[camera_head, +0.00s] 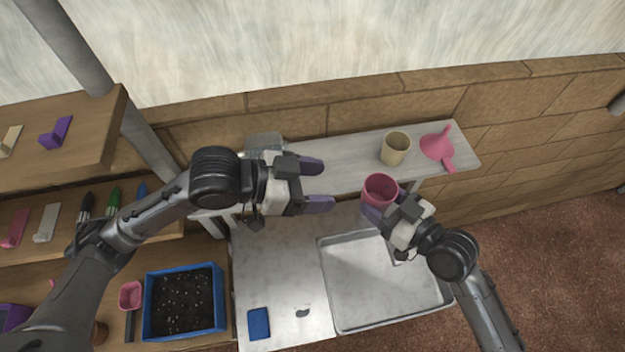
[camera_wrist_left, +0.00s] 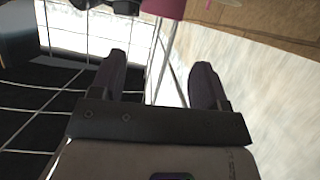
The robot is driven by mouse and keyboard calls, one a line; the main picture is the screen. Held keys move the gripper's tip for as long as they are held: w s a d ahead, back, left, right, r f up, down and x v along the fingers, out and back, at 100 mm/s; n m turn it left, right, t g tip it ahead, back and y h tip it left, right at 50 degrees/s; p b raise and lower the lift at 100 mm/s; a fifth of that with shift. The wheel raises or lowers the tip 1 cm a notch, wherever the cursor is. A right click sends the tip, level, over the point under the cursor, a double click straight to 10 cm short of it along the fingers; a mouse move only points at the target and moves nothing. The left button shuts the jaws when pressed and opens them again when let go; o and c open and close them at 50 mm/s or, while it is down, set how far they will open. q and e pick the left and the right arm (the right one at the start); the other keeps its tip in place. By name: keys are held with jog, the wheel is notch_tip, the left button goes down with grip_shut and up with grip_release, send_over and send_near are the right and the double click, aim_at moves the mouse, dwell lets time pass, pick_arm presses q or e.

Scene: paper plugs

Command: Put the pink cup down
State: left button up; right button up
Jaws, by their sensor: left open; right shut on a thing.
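The pink cup (camera_head: 381,186) is upright in the head view, with its open mouth facing up. My right gripper (camera_head: 378,210) is shut on the cup from its lower right side. The cup is in front of the grey shelf (camera_head: 345,160) and above the back edge of the metal tray; its exact height I cannot tell. My left gripper (camera_head: 322,185) is open and empty, to the left of the cup, with its fingers pointing right. In the left wrist view its two fingers (camera_wrist_left: 160,85) are apart, and a pink thing (camera_wrist_left: 165,8) shows at the top edge.
A tan cup (camera_head: 395,148) and a pink funnel (camera_head: 438,146) stand on the shelf's right part. A clear container (camera_head: 264,143) is at its left. A metal tray (camera_head: 327,290), a blue flat block (camera_head: 258,323) and a blue soil box (camera_head: 149,306) are below.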

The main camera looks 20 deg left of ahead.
pick_arm(q)
send_near(394, 190)
jog(key=x, duration=0.4)
jog(key=shift+w+d+f, duration=0.2)
jog(key=shift+w+d, duration=0.05)
jog(key=c, duration=0.5)
jog(key=shift+c, duration=0.4)
pick_arm(e)
jog(key=o, duration=1.2)
jog(key=shift+c, duration=0.2)
jog(key=shift+d, duration=0.15)
